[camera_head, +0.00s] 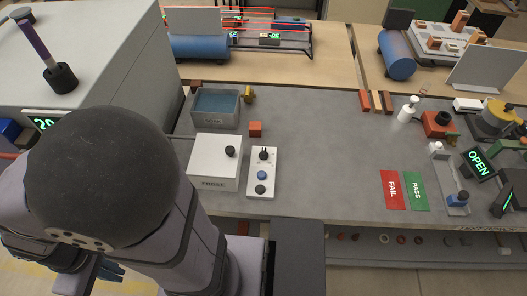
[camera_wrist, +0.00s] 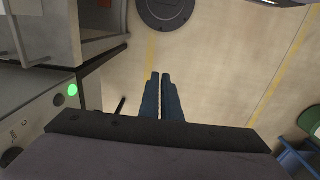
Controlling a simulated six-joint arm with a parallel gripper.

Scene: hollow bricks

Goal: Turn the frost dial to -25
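The white box (camera_head: 215,158) with a label that seems to read FROST stands on the grey bench. A black round dial (camera_head: 230,151) sits on its top near the right edge. The dial's setting is too small to read. My gripper (camera_head: 110,272) is low at the left in the head view, away from the box and well short of the dial. In the wrist view its two blue fingers (camera_wrist: 160,95) lie almost together with only a thin line between them, and nothing is held. The wrist view shows floor beyond them, not the box.
A white panel (camera_head: 262,173) with several knobs stands right of the box. A grey bin (camera_head: 215,107) and an orange block (camera_head: 255,129) are behind. A large grey cabinet (camera_head: 95,60) with a green display (camera_head: 42,122) fills the left. The bench middle is clear.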

